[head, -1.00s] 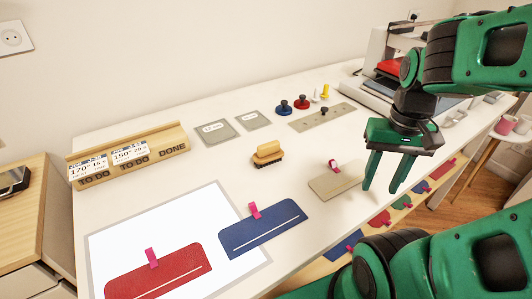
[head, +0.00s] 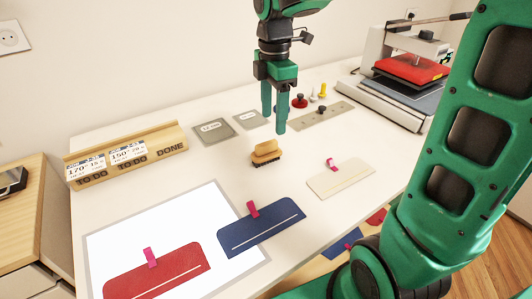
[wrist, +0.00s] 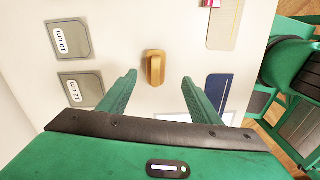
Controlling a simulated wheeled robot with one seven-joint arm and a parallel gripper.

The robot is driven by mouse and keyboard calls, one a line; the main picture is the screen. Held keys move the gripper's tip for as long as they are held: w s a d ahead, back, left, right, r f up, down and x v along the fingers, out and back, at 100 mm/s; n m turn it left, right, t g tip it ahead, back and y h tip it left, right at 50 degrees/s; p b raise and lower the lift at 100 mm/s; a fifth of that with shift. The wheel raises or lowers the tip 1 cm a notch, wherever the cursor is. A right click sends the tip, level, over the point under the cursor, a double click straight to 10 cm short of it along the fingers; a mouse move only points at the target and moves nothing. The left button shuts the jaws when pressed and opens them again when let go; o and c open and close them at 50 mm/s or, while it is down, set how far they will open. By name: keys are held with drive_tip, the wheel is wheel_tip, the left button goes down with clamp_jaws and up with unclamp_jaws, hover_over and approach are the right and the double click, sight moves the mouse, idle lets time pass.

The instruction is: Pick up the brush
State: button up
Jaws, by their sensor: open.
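The brush (head: 266,152) has a tan wooden handle and dark bristles. It stands on the white table near the middle, bristles down. In the wrist view the brush (wrist: 154,67) shows from above, ahead of the fingertips and between their lines. My gripper (head: 273,120) is open and empty, above the table and just behind and above the brush in the head view. Its two green fingers (wrist: 160,82) point down, apart from the brush.
Grey plates (head: 214,131) lie behind the brush. A red knob-topped piece (head: 299,101) stands behind right. A cream piece with a pink clip (head: 341,180) lies right, a blue piece (head: 262,226) in front. A wooden label rack (head: 127,156) is left; a heat press (head: 408,75) is back right.

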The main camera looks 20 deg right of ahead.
sight(266, 143)
drive_tip(key=shift+w+a+n, duration=0.35)
drive_tip(key=shift+a+n, duration=0.15)
drive_tip(key=shift+a+f, duration=0.15)
drive_tip(key=shift+f, duration=0.1)
wheel_tip(266, 143, down, 10)
drive_tip(key=shift+a+f, duration=0.1)
drive_tip(key=shift+a, duration=0.05)
drive_tip(key=c, duration=1.2)
